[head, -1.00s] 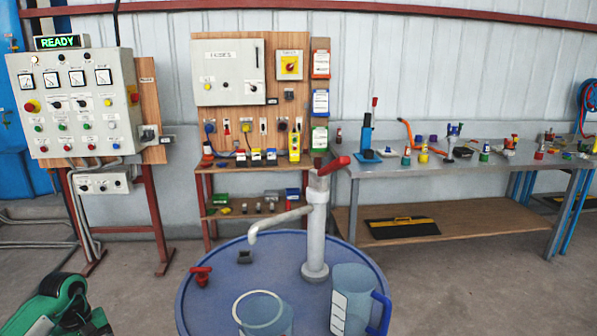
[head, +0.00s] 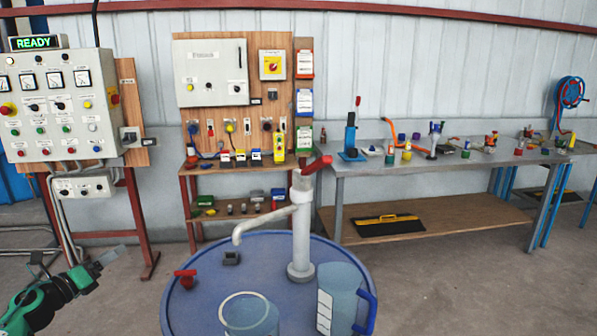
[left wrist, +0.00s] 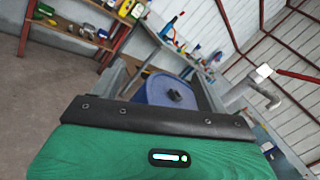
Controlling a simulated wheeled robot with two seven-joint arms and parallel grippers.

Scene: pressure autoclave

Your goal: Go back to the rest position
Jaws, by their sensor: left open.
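My left gripper (head: 75,262) is at the lower left of the head view, on its green arm. It is open and empty, in the air left of the blue drum (head: 180,312) and apart from it. In the left wrist view its green body fills the bottom, and the drum (left wrist: 165,93) shows beyond the spread fingers. My right gripper is not in view.
The drum carries a grey hand pump (head: 301,235) with a red handle, a red valve (head: 186,278) and two clear jugs, one with a blue handle (head: 367,312). A control panel (head: 62,110) stands behind my left gripper. A grey bench (head: 430,165) stands right; floor between is clear.

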